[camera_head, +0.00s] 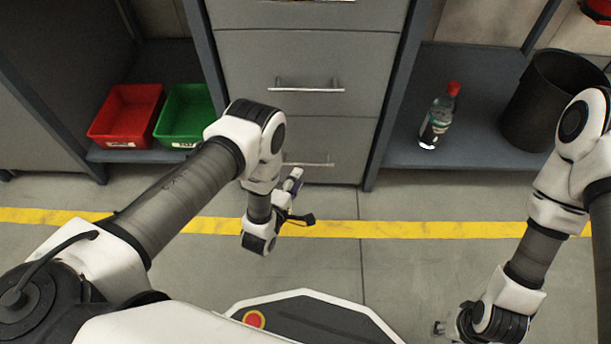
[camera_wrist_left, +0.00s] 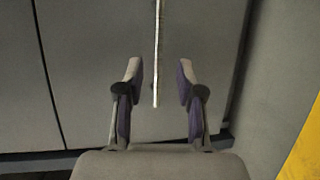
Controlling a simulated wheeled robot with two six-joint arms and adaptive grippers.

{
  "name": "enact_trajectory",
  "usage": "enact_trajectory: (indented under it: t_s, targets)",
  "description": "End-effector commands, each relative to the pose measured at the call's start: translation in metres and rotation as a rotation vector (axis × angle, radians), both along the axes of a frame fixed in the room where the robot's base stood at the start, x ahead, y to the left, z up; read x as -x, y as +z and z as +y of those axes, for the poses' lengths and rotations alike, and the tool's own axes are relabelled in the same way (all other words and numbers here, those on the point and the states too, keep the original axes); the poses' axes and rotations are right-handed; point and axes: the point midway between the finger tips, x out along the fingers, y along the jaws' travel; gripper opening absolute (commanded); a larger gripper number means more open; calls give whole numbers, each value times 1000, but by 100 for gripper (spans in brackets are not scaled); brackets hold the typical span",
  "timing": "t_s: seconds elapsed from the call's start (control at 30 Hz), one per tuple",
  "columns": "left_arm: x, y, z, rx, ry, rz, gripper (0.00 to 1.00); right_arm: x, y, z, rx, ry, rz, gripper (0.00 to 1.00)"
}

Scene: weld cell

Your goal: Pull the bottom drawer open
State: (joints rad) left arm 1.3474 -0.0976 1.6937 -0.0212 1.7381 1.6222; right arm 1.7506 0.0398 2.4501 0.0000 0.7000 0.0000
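The bottom drawer (camera_head: 340,140) is the lowest grey front of the cabinet in the head view and looks flush with the cabinet. Its thin metal handle (camera_head: 318,164) is partly hidden by my left arm. My left gripper (camera_head: 298,183) is close in front of this handle. In the left wrist view, its two fingers (camera_wrist_left: 158,72) are spread apart, with the handle bar (camera_wrist_left: 156,40) running between them and a gap on each side. My right gripper (camera_head: 440,328) is low at the right, far from the drawer; its fingers are too small to read.
Another drawer with a handle (camera_head: 306,87) is above. A red bin (camera_head: 125,112) and a green bin (camera_head: 186,115) sit on the left shelf. A bottle (camera_head: 437,118) and a black bucket (camera_head: 545,100) stand on the right shelf. The floor before the drawer is clear, with a yellow line (camera_head: 420,229).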

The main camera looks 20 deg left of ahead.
Motion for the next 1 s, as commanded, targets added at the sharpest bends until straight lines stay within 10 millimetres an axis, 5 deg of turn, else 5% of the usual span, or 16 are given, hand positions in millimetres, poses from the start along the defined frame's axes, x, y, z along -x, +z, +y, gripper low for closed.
enact_trajectory:
  t_s: [0.3, 0.63, 0.67, 0.77, 1.0]
  targets:
    - [-57, -12, -7, -3, 0, -1, 37, 0, -32, 0, 0, -2, -1, 40]
    - [-68, -11, -8, -5, 0, 5, 37, -1, -34, 0, 0, -4, -2, 40]
    - [-68, -11, -8, -5, 0, 5, 34, -1, -34, 0, 0, -4, -2, 40]
    - [-68, -11, -8, -5, 0, 5, 0, -1, -34, 0, 0, -4, -2, 40]
    - [-68, -11, -8, -5, 0, 5, 0, -1, -34, 0, 0, -4, -2, 40]
